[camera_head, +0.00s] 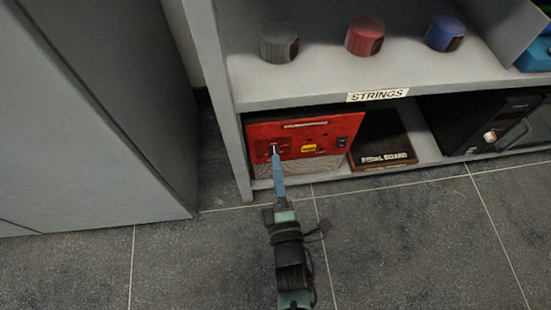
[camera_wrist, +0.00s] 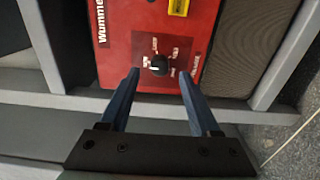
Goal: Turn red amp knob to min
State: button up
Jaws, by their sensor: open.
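The red amp (camera_head: 310,134) stands on the lower shelf at its left end, with a red panel above a grey grille. In the wrist view the red panel (camera_wrist: 115,75) carries a black knob (camera_wrist: 158,65) with a white pointer mark and small labels around it. My gripper (camera_head: 275,152) reaches to the left part of the amp's front in the head view and covers the knob there. In the wrist view my gripper (camera_wrist: 160,80) is open, its two blue fingers on either side of the knob with a gap on each side. Whether the tips touch the panel cannot be told.
A dark pedal board (camera_head: 385,140) stands right of the amp, and a black amp (camera_head: 490,120) further right. The shelf's left post (camera_head: 232,130) is close to the red amp. Grey, red and blue cylinders stand on the upper shelf (camera_head: 300,85). The floor in front is clear.

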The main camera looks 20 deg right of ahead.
jog(key=p+v, duration=0.3)
jog(key=v, duration=0.7)
jog(key=shift+s, duration=0.1)
